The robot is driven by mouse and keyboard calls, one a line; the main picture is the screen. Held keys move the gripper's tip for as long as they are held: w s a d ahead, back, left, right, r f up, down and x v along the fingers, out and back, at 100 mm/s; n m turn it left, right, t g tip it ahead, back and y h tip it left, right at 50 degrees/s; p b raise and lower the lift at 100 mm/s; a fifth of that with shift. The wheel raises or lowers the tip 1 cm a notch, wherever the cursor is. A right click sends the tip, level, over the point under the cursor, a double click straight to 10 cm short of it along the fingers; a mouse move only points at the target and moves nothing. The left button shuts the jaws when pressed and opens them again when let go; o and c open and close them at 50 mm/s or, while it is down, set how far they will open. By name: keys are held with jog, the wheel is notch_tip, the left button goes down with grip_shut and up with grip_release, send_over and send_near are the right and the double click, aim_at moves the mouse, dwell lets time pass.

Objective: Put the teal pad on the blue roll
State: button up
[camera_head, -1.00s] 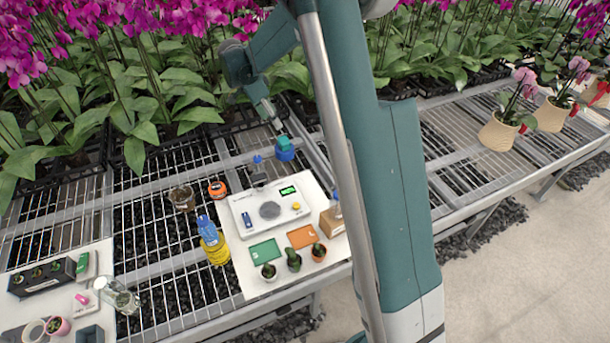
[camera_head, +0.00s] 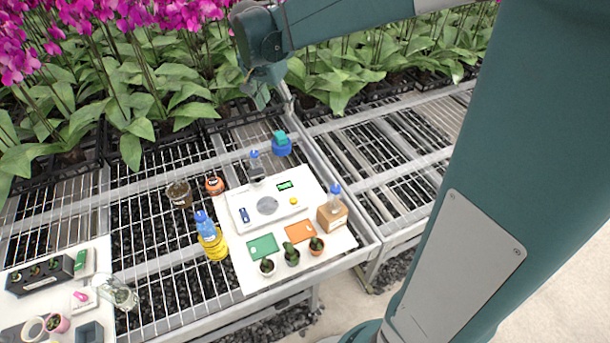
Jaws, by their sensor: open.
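The teal pad (camera_head: 280,137) is a small block sitting on top of the blue roll (camera_head: 283,150), at the back of the bench beyond the white board. The pad looks a little tilted, and the roll stands on the mesh bench top. My gripper (camera_head: 262,103) is small in the view, above and to the left of the pad, in front of the orchid leaves. It is open and apart from the pad, with nothing seen in it. Its fingers are hard to make out.
A yellow bottle (camera_head: 213,243) and brown jar (camera_head: 179,194) stand left. The mesh to the right is clear.

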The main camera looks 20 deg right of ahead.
jog(key=s+a+n+t+y, duration=0.1)
jog(key=s+n, duration=0.4)
jog(key=s, duration=1)
jog(key=s+a+n+t+y, duration=0.1)
jog(key=s+a+n+t, duration=0.2)
jog(key=s, duration=1.3)
jog(key=n, duration=0.2)
jog(key=shift+a+r+n+y, duration=0.3)
jog(key=shift+a+r, duration=0.05)
jog(key=shift+r, duration=0.05)
